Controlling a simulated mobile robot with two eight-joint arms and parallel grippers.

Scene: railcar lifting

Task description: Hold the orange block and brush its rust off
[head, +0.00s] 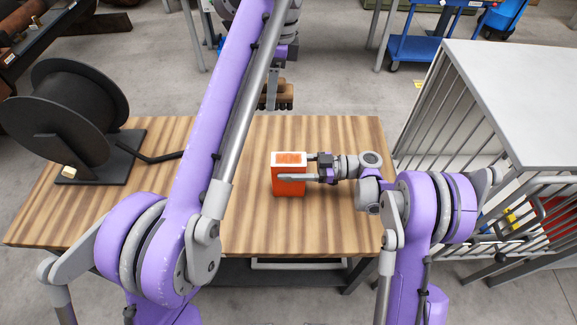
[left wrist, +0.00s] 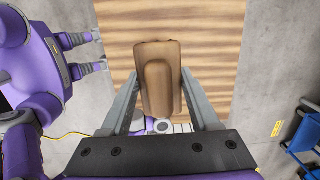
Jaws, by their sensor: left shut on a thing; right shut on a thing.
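The orange block (head: 290,187) stands upright at the middle of the wooden table. Its top is pale-rimmed with an orange patch; I cannot tell how much of that is rust. My right gripper (head: 302,172) comes from the right and is shut on the block, one finger across its front. A brown brush (head: 279,91) with dark bristles pointing down is held in the air behind the block, apart from it. My left gripper (head: 270,88) is shut on the brush. In the left wrist view the brush's wooden back (left wrist: 157,88) sits between both fingers; its bristles are hidden there.
A black reel (head: 65,108) on a stand, with a crank reaching right, occupies the table's left. A barred metal cage (head: 500,105) with a grey top stands right of the table. A blue cart (head: 425,48) is behind. The wooden tabletop (head: 120,205) is clear at front left.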

